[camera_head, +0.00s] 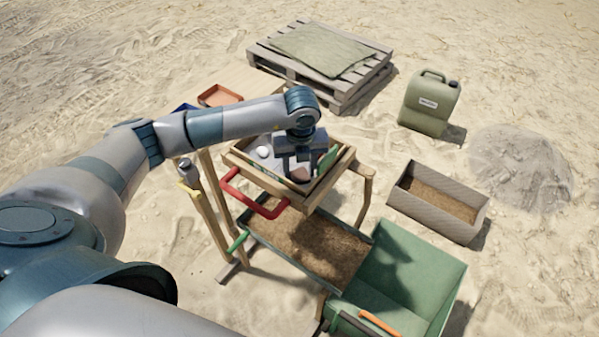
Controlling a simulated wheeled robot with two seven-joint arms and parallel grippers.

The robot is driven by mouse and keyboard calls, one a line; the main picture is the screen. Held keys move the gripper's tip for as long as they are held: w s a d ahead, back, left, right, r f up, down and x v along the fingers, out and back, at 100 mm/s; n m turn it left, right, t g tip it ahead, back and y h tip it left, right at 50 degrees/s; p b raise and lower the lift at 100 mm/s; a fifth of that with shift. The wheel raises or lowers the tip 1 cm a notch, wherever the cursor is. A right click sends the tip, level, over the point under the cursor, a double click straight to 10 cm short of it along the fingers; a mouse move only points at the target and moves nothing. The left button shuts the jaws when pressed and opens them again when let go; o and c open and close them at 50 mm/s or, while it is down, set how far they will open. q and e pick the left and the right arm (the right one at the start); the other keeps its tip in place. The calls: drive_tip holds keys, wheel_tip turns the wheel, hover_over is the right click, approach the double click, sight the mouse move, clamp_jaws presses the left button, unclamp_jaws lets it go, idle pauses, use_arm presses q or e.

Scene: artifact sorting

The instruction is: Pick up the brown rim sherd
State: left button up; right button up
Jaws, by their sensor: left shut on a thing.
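My left gripper (297,163) reaches down into a wooden sieve frame (240,158) and is shut. A small brown sherd (301,174) shows right at its fingertips, and the gripper appears closed on it. Its shape and rim are too small to make out, and the gripper body hides part of it. I cannot tell whether the sherd is clear of the sieve's surface. A whitish round piece (263,152) lies in the sieve to the left, and a green piece (327,163) is just right of the gripper. My right gripper is not in view.
The sieve has a red handle (262,210) and stands over a soil-filled tray (250,222). A green crate (440,262), soil box (478,228), jerrycan (430,105) and pallet (350,92) surround it. An orange tray (220,95) sits behind my arm.

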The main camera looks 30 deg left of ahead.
sight(299, 176)
use_arm(q)
wheel_tip(299, 176, up, 10)
drive_tip(key=b, duration=0.3)
drive_tip(key=shift+b, duration=0.3)
drive_tip(key=shift+s+f, duration=0.1)
idle(0.4)
